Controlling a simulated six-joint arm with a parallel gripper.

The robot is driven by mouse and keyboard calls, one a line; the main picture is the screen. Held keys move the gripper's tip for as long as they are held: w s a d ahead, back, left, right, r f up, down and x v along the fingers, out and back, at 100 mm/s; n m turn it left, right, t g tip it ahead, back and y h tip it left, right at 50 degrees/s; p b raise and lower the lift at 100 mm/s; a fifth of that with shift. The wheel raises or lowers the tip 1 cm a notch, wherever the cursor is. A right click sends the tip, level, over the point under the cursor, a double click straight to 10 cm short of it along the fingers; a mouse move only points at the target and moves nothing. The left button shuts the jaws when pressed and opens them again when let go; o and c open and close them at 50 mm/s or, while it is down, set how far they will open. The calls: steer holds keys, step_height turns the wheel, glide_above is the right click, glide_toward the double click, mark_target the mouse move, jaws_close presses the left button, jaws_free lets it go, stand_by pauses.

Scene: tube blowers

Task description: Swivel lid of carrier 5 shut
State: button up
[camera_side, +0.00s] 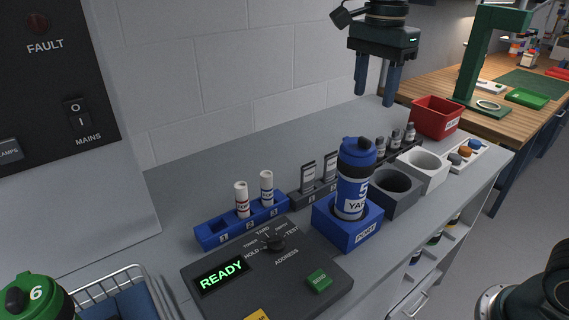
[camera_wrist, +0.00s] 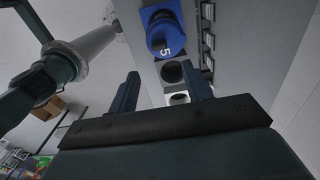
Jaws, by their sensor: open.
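Carrier 5 (camera_side: 352,185) is a blue bottle-like carrier with a black band and a white label. It stands upright in the blue port block (camera_side: 347,226). Its blue lid (camera_side: 358,149) is at the top; I cannot tell for sure how far it is swung. In the wrist view carrier 5 (camera_wrist: 165,35) shows from above, with a 5 on it, beyond the fingers. My gripper (camera_side: 376,98) is open and empty, high above the bench, behind and to the right of the carrier, touching nothing. It also shows in the wrist view (camera_wrist: 165,85).
A grey holder (camera_side: 394,207) and a white holder (camera_side: 422,171) with round openings stand right of the port. A blue rack (camera_side: 243,221) holds two white tubes. A control panel (camera_side: 266,275) reads READY. A green-lidded carrier 6 (camera_side: 38,299) is at front left, a red bin (camera_side: 436,117) behind.

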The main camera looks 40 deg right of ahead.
steer(key=shift+r, duration=2.25)
steer(key=s+d+f+n+t, duration=0.1)
steer(key=s+f+n+t, duration=0.1)
steer(key=s+f+n, duration=0.2)
steer(key=s+f+n+t, duration=0.1)
steer(key=s+f+n, duration=0.2)
steer(key=s+n, duration=0.5)
steer(key=s+d+f+n+t, duration=0.1)
steer(key=s+f+n, duration=0.3)
steer(key=s, duration=0.5)
steer(key=shift+d+f+n+t, duration=0.35)
steer(key=shift+n+t, duration=0.45)
steer(key=shift+n, duration=0.3)
steer(key=shift+o, duration=0.2)
steer(key=shift+w+r, duration=0.1)
